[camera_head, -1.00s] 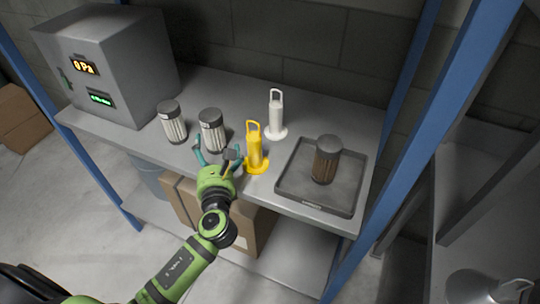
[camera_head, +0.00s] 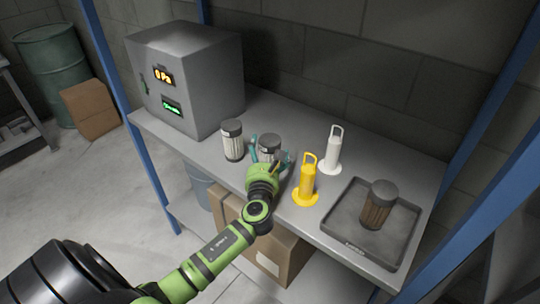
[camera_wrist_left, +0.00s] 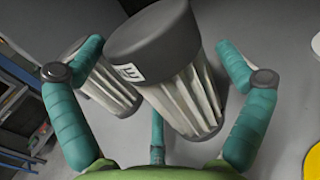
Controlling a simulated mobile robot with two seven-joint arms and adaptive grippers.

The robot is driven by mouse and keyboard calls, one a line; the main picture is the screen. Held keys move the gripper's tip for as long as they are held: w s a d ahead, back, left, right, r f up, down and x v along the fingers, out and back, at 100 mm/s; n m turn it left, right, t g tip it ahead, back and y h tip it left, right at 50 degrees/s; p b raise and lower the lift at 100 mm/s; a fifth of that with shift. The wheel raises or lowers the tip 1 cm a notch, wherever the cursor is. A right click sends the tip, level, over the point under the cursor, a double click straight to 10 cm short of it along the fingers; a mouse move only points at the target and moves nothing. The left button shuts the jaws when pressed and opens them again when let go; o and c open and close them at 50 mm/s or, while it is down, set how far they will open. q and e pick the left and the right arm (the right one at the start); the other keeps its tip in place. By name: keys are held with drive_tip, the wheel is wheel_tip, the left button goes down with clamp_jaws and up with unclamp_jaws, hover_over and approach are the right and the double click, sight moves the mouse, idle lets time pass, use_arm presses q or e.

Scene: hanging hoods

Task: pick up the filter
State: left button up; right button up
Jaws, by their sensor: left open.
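Two white pleated filters with dark caps stand upright on the grey bench. The nearer filter (camera_head: 270,143) is partly hidden by my left gripper (camera_head: 271,155); the other filter (camera_head: 233,141) stands to its left. In the left wrist view, my left gripper (camera_wrist_left: 160,76) is open, with the nearer filter (camera_wrist_left: 180,85) between its spread fingers and no clear contact. The other filter (camera_wrist_left: 108,88) shows behind the left finger there. A brown filter (camera_head: 377,207) with a dark cap stands in a dark tray (camera_head: 342,222) at the right. My right gripper is not in view.
A yellow handled piece (camera_head: 307,184) stands close to the right of my gripper. A white handled piece (camera_head: 333,152) stands behind it. A grey box with lit displays (camera_head: 186,80) fills the bench's left end. Blue posts (camera_head: 128,115) frame the bench.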

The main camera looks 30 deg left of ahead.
use_arm(q)
drive_tip(key=c, duration=1.2)
drive_tip(key=shift+r, duration=0.1)
